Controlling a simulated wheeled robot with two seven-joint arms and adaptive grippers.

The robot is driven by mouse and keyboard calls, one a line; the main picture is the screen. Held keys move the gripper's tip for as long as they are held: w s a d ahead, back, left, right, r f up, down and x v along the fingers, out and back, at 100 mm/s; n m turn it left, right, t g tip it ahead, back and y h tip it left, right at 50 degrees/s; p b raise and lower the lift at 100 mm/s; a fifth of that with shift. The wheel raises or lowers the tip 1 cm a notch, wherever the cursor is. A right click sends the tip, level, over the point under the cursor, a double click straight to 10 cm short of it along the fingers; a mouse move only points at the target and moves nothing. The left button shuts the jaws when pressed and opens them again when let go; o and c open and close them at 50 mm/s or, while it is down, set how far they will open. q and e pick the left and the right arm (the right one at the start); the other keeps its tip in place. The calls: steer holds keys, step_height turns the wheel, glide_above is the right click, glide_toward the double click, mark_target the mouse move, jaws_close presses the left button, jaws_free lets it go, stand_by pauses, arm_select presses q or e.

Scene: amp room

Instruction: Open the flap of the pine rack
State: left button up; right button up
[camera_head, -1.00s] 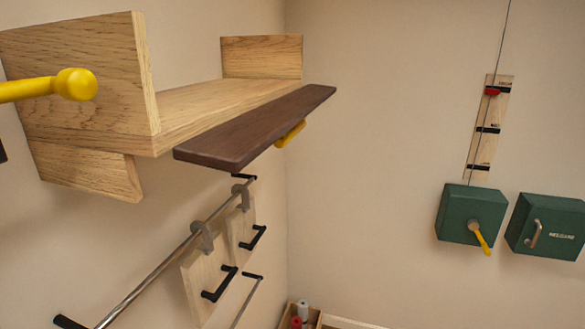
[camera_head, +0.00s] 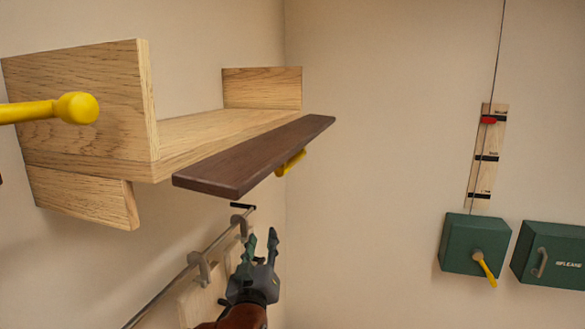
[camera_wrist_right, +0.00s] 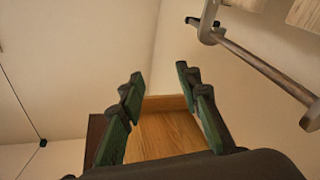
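The pine rack (camera_head: 85,90) is a light wooden shelf on the left wall. A dark brown flap board (camera_head: 255,157) runs along its front edge, with a yellow handle (camera_head: 290,163) on its underside toward the far end. My right gripper (camera_head: 261,238) is below the flap, fingers pointing up, open and empty, apart from the handle. In the right wrist view its fingers (camera_wrist_right: 160,75) are spread, with the rack's wood (camera_wrist_right: 165,135) and the flap's dark edge (camera_wrist_right: 95,128) beyond them. The handle cannot be made out there. My left gripper is not in view.
A yellow rounded bar (camera_head: 75,108) juts in at the left before the rack. A metal rail (camera_head: 172,287) with hooks and hanging boards runs below the rack, close to my right gripper. Two green boxes (camera_head: 465,240) (camera_head: 560,252) and a marked wooden strip (camera_head: 486,155) are on the right wall.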

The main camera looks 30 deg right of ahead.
steer(key=s+a+r+m+h, duration=0.25)
steer(key=s+r, duration=0.45)
steer(key=r, duration=0.5)
steer(key=m+h, duration=0.3)
glide_toward(294, 160)
steer(key=w+d+r, duration=0.1)
steer(key=w+d, duration=0.2)
steer(key=w, duration=0.1)
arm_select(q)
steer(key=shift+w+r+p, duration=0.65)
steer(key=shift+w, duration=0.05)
arm_select(e)
steer(key=shift+n+g, duration=0.25)
steer(key=shift+g, duration=0.05)
steer(key=x, duration=0.7)
steer(key=shift+c, duration=0.6)
jaws_close()
